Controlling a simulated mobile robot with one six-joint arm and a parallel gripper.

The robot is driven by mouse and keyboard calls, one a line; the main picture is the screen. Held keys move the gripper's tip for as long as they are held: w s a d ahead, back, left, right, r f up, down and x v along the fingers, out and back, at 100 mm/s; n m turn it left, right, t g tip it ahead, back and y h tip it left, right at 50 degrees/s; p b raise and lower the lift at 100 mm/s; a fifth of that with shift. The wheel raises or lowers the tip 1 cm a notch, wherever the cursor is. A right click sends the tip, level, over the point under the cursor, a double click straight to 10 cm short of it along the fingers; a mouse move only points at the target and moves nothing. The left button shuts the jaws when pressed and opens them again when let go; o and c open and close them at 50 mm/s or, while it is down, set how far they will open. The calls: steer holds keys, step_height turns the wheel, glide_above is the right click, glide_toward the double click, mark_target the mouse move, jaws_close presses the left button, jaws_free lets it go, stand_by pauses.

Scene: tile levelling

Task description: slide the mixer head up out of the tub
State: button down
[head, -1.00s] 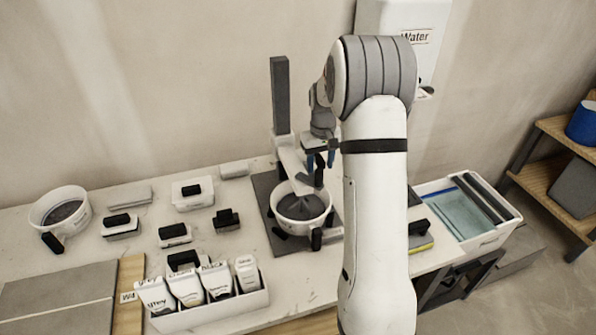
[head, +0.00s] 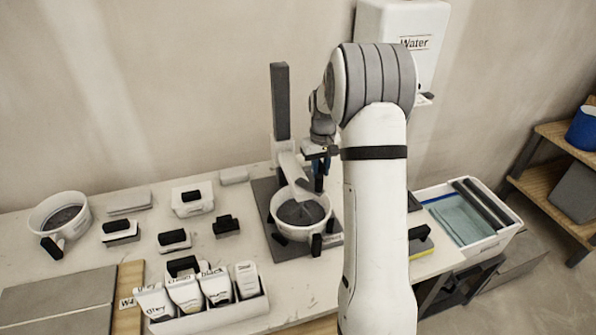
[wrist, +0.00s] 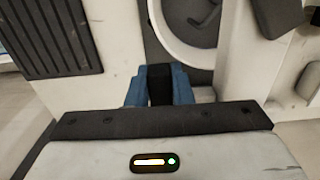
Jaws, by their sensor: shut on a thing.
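The mixer stand has a dark upright column (head: 280,105) at the back of the bench and a white mixer head (head: 291,168) leaning out over the tub. The white tub (head: 276,229) sits on the dark base plate, with grey contents inside. In the wrist view, the tub rim (wrist: 172,48) shows at the top, with a dark paddle (wrist: 206,14) over or in it; I cannot tell its depth. My gripper (head: 319,172) is beside the mixer head, above the tub's back edge. Its blue fingers (wrist: 160,90) are shut on a black handle (wrist: 159,84). My arm partly hides the head's right side.
Another tub (head: 60,212) stands at the far left. Several black-handled blocks (head: 120,231) lie between the tubs. A white tray of labelled bags (head: 215,287) is in front. A white bin (head: 500,238) is to the right, a Water dispenser (head: 400,30) on the wall.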

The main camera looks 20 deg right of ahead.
step_height(320, 180, up, 19)
steer(key=p, duration=1.2)
steer(key=c, duration=1.1)
jaws_free()
steer(key=shift+f, duration=0.15)
step_height(320, 180, up, 7)
steer(key=p, duration=0.5)
